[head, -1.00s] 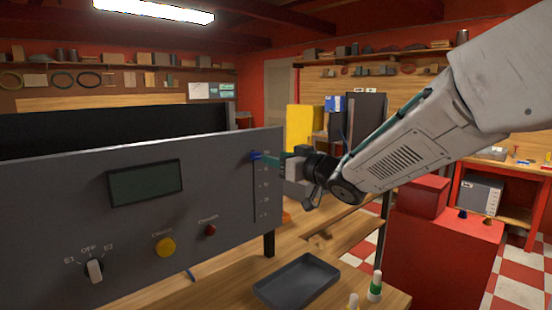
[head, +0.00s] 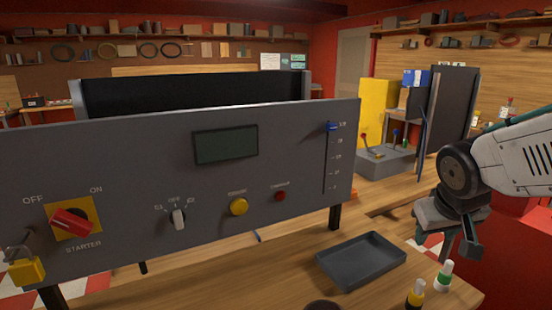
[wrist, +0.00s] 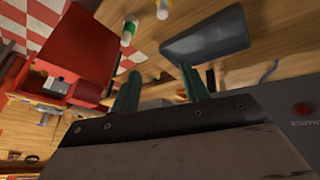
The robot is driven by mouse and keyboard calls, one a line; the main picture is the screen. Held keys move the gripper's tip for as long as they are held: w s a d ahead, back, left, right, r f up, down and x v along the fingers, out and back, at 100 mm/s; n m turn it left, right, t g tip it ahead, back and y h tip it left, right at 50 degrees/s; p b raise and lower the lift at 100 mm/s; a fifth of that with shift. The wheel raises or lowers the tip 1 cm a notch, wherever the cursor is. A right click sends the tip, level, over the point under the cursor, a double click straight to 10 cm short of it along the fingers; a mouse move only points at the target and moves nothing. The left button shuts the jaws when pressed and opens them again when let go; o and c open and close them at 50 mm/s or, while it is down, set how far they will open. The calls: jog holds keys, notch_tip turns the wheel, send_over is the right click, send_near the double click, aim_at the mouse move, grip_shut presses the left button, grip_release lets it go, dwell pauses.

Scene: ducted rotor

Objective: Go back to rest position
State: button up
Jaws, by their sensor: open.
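My gripper (head: 462,238) is at the right of the head view, to the right of the grey control panel (head: 110,165) and apart from it. In the wrist view my gripper (wrist: 160,92) shows two green fingers spread apart with nothing between them. The panel has a vertical slider with a blue knob (head: 333,126) at the top of its scale. It also has a dark display (head: 226,145), a small rotary selector (head: 179,219), a yellow button (head: 239,206), a red button (head: 280,196) and a red starter switch (head: 72,222).
A dark tray (head: 360,262) lies on the wooden bench, with a green-labelled bottle (head: 444,276) and a yellow-labelled bottle (head: 415,294) beside it. A grey box with levers (head: 385,160) stands behind. A red cabinet (wrist: 75,50) shows in the wrist view.

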jog(key=s+a+g+y, duration=0.1)
jog(key=s+a+g, duration=0.1)
jog(key=s, duration=0.7)
jog(key=s+a+r+g+y, duration=0.1)
jog(key=s+a, duration=0.2)
jog(key=s, duration=0.7)
jog(key=shift+g, duration=0.4)
